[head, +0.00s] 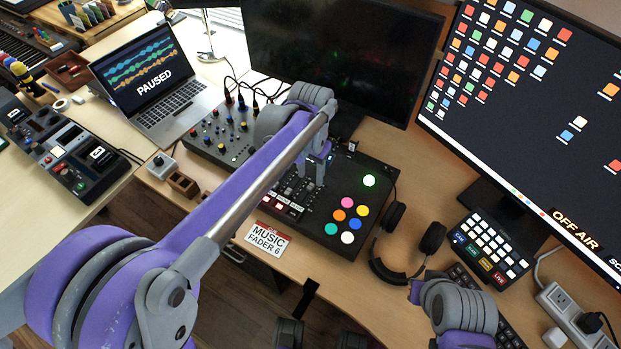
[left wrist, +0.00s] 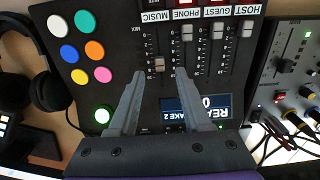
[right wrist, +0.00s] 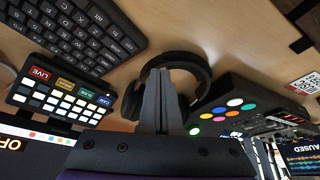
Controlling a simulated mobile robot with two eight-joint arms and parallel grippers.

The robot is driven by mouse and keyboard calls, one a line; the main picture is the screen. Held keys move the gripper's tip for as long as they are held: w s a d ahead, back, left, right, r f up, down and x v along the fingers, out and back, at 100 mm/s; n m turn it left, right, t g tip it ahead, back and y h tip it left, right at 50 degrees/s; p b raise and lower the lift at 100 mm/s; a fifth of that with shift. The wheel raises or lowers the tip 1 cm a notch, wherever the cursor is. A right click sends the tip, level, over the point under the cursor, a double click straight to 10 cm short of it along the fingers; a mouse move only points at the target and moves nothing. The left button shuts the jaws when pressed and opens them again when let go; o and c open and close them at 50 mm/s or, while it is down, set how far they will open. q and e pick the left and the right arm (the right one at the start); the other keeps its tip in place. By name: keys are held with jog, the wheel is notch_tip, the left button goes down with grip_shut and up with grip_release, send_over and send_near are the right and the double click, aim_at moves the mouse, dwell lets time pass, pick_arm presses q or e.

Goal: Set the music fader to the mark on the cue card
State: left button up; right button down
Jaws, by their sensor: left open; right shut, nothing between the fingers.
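The white cue card (head: 266,241) reads MUSIC FADER 6 and lies at the mixer's front edge in the head view. The mixer (head: 350,175) has several faders. In the left wrist view, seen upside down, the music fader's cap (left wrist: 159,65) sits apart from the other caps, nearer the display. My left gripper (head: 316,170) is over the fader panel, open; in its wrist view its fingertips (left wrist: 160,73) appear on either side of the music cap. I cannot tell whether they touch it. My right gripper (right wrist: 157,75) is shut and empty, near the headphones (right wrist: 180,80).
The headphones and a lit button pad (head: 490,243) are right of the mixer. A paused laptop (head: 150,80) and a knob mixer (head: 215,135) are left. Monitors (head: 340,60) stand behind. Bare desk shows in front of the headphones.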

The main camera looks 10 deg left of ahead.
aim_at(309, 188)
pick_arm(q)
notch_tip(309, 188, up, 7)
jog(key=shift+p, duration=0.4)
pick_arm(e)
jog(key=shift+r, duration=0.5)
jog(key=shift+r, duration=0.15)
pick_arm(q)
jog(key=s+a+n+t+p, duration=0.2)
jog(key=s+a+p, duration=0.2)
jog(key=s, duration=0.5)
jog(key=s+a+n+t+p, duration=0.2)
jog(key=s+a+t+p, duration=0.1)
jog(key=s, duration=0.7)
jog(key=shift+a+p, duration=0.7)
jog(key=shift+p, duration=0.05)
pick_arm(e)
notch_tip(309, 188, up, 9)
jog(key=w, duration=0.2)
jog(key=shift+r+t, duration=0.15)
jog(key=shift+t, duration=0.15)
jog(key=shift+s, duration=0.1)
